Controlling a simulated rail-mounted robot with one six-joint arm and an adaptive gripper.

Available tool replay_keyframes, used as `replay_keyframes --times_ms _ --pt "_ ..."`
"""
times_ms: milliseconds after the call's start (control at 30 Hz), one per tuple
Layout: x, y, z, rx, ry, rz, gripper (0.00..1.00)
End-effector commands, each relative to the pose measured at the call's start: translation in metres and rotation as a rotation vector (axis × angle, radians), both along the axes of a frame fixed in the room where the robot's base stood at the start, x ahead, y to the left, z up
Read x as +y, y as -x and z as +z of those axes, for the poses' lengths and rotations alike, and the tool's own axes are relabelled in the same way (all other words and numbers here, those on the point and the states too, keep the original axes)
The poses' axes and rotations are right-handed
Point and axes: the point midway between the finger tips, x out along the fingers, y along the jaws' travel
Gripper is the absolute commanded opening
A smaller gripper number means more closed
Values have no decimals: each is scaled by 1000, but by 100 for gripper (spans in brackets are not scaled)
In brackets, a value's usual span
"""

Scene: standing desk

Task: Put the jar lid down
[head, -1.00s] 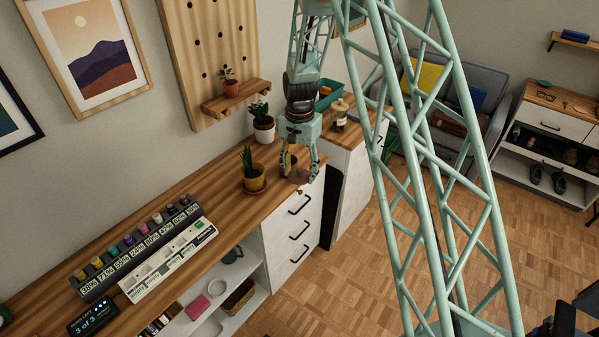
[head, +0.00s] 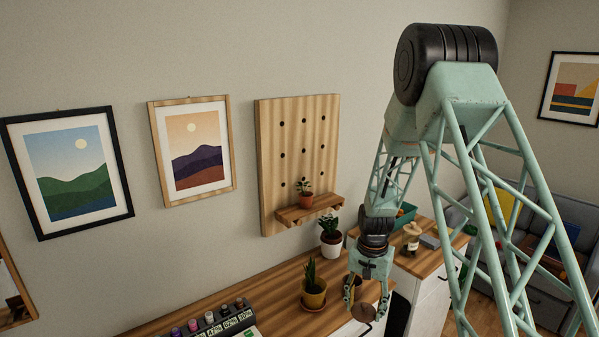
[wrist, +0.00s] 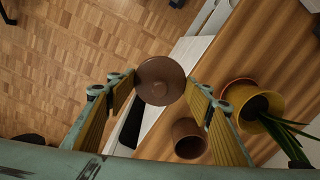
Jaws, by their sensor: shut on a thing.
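The jar lid is a round brown disc with a small dark knob at its centre (wrist: 160,80). It sits between the fingertips of my gripper (wrist: 161,84), which is shut on it. In the head view the lid (head: 362,312) hangs below my gripper (head: 366,296) near the front edge of the wooden desk (head: 265,290). A brown open jar (wrist: 188,138) stands on the desk beside the lid in the wrist view. In the head view the jar is partly hidden behind my gripper. Whether the lid touches the desk edge cannot be told.
A potted plant in a yellow pot (head: 313,293) stands on a saucer left of my gripper. Another plant in a white pot (head: 331,243) is behind. A charging rack (head: 215,325) with small coloured items is at the left. Parquet floor (wrist: 70,60) lies beyond the desk edge.

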Motion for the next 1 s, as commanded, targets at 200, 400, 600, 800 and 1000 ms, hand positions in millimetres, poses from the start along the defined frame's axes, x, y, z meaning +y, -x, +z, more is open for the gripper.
replay_keyframes --times_ms 200,400,600,800,1000 --pt "2 22 -25 1 0 174 37" --pt "3 40 -43 1 0 333 37" --pt "4 54 -55 0 0 453 37" --pt "4 61 -60 0 0 511 37" --pt "4 61 -60 0 0 522 37"
